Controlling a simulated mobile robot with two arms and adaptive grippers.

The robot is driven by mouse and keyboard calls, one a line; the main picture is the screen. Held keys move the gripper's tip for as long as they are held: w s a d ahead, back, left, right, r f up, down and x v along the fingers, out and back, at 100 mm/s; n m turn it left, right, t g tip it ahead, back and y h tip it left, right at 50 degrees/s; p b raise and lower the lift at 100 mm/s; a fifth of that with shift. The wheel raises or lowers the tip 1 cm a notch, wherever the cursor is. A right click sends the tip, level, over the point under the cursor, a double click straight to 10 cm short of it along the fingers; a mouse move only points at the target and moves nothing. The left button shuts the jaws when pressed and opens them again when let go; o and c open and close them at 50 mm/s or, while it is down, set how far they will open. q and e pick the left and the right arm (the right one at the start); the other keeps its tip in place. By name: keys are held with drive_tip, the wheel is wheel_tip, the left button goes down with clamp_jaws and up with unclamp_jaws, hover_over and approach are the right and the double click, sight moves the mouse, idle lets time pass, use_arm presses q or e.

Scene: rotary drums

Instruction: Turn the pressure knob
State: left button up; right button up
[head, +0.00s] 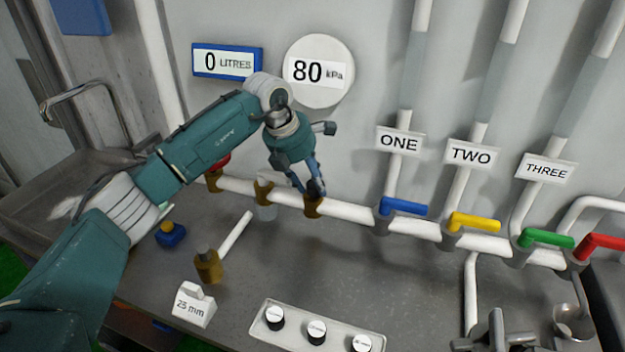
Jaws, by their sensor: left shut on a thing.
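My left gripper (314,189) reaches down from the upper left to the white pipe, just above a brass fitting (312,208). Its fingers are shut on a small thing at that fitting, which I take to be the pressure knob. The fingers hide most of the knob, and its turn angle cannot be read. A round gauge (318,98) on the wall above reads 80 kPa.
Blue (403,207), yellow (475,222), green (547,238) and red (604,242) valve handles line the pipe to the right. A display (227,62) reads 0 LITRES. A tray (290,340) of dark knobs and a 25 mm block (194,306) lie in front.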

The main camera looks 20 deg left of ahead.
use_arm(q)
drive_tip(key=shift+w+d+r, duration=0.1)
drive_tip(key=shift+r, duration=0.05)
drive_tip(key=shift+m+h+b, duration=0.3)
drive_tip(key=shift+m+b, duration=0.2)
drive_tip(key=shift+m, duration=0.5)
drive_tip(key=shift+c, duration=0.2)
drive_tip(key=shift+w+r+m+g+h, duration=0.15)
drive_tip(key=shift+m+g+h, duration=0.25)
drive_tip(key=shift+m, duration=0.8)
drive_tip(key=o, duration=1)
drive_tip(key=shift+o, duration=0.5)
drive_tip(key=shift+d, duration=0.25)
drive_tip(key=shift+a, duration=0.1)
